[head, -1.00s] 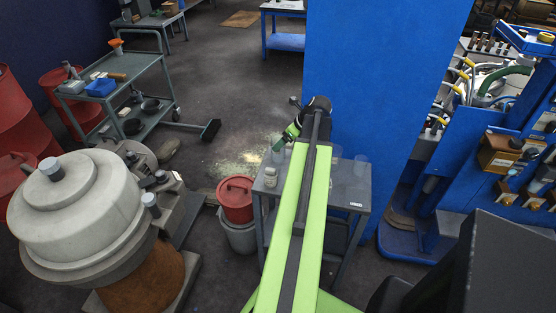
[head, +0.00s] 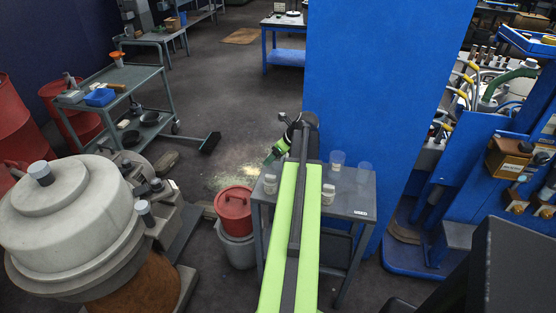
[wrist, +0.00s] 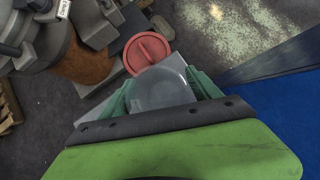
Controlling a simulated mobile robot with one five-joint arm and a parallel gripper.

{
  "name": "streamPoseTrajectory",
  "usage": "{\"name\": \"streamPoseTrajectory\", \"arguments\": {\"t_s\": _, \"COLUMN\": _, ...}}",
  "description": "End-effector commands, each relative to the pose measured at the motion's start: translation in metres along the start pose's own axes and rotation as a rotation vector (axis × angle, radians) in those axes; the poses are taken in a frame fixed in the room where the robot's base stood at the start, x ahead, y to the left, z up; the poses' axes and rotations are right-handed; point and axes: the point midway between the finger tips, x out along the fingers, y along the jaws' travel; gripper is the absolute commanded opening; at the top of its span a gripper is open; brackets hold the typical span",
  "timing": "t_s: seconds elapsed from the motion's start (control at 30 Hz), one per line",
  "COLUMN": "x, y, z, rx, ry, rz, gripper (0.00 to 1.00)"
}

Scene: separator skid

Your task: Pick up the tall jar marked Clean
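My gripper (head: 270,157) is beyond and above the left far corner of the grey bench, tipped down to the left. In the wrist view its two green fingers (wrist: 160,80) lie against both sides of a clear, greyish round jar (wrist: 162,90), which fills the gap between them. No marking can be read on it. On the bench (head: 350,208) stand a small jar with pale contents (head: 270,184), a similar one (head: 328,194) right of my arm, and two clear empty-looking vessels (head: 337,159), (head: 364,172). Their labels are too small to read.
A red-lidded bin (head: 234,207) stands left of the bench. A large grey separator (head: 70,215) fills the left front. A blue wall panel (head: 375,80) rises behind the bench. A green trolley (head: 125,90) and a broom (head: 208,142) stand farther back. Open floor lies between.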

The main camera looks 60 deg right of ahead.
Motion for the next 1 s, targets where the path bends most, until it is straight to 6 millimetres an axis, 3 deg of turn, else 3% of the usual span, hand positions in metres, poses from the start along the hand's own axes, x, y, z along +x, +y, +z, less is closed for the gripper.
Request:
{"name": "streamPoseTrajectory", "arguments": {"t_s": 0.03, "x": 0.000, "y": 0.000, "z": 0.000, "rx": 0.000, "ry": 0.000, "rz": 0.000, "gripper": 0.64}}
{"name": "streamPoseTrajectory", "arguments": {"t_s": 0.43, "x": 0.000, "y": 0.000, "z": 0.000, "rx": 0.001, "ry": 0.000, "rz": 0.000, "gripper": 0.14}}
{"name": "streamPoseTrajectory", "arguments": {"t_s": 0.77, "x": -0.008, "y": 0.000, "z": 0.004, "rx": 0.001, "ry": 0.000, "rz": 0.000, "gripper": 0.13}}
{"name": "streamPoseTrajectory", "arguments": {"t_s": 1.0, "x": -0.044, "y": 0.000, "z": 0.027, "rx": 0.001, "ry": 0.000, "rz": 0.000, "gripper": 0.13}}
